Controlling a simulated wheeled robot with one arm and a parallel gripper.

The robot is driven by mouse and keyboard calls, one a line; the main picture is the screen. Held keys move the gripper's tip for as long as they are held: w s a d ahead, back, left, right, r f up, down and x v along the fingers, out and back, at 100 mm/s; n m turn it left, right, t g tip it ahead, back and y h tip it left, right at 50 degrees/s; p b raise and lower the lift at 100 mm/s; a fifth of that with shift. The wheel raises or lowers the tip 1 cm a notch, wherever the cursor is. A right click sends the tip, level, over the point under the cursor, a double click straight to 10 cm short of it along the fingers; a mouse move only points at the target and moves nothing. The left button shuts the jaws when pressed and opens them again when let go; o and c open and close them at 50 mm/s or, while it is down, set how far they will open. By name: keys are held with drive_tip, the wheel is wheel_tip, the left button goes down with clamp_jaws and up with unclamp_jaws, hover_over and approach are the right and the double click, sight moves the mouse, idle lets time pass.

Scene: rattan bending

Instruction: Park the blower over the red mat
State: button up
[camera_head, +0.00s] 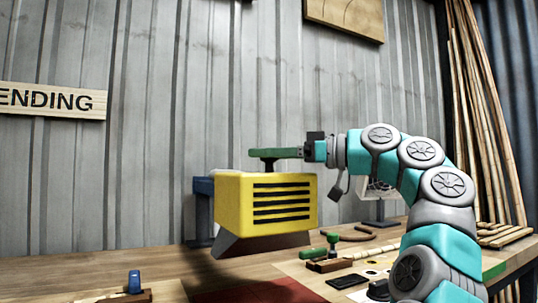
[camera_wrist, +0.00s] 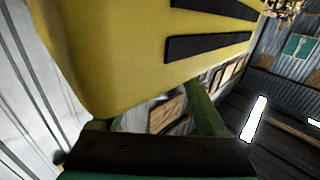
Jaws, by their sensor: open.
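The blower is a yellow box (camera_head: 264,205) with dark vent slots and a grey flared nozzle (camera_head: 262,243) underneath. It hangs above the table, next to a blue bracket (camera_head: 203,205). The red mat (camera_head: 255,292) lies on the table at the bottom of the head view, partly cut off by the frame edge. My gripper (camera_head: 268,153), with green fingers, is at the top of the blower, by a short dark stem (camera_head: 268,164). In the wrist view the yellow body (camera_wrist: 130,50) fills the top, and the fingers are apart. Whether they straddle the stem is hidden.
A blue-topped piece (camera_head: 134,282) stands at the front left of the table. Small green-and-wood tools (camera_head: 328,258) and a dark flat block (camera_head: 346,281) lie to the right of the mat. Bamboo poles (camera_head: 480,130) lean at the far right.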

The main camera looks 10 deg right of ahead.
drive_tip(key=shift+d, duration=0.1)
drive_tip(key=p+v, duration=0.1)
drive_tip(key=v, duration=0.5)
drive_tip(key=shift+s+d+r, duration=0.1)
drive_tip(key=shift+s+d, duration=0.1)
drive_tip(key=shift+d, duration=0.2)
drive_tip(key=shift+s+d, duration=0.2)
drive_tip(key=shift+d, duration=0.15)
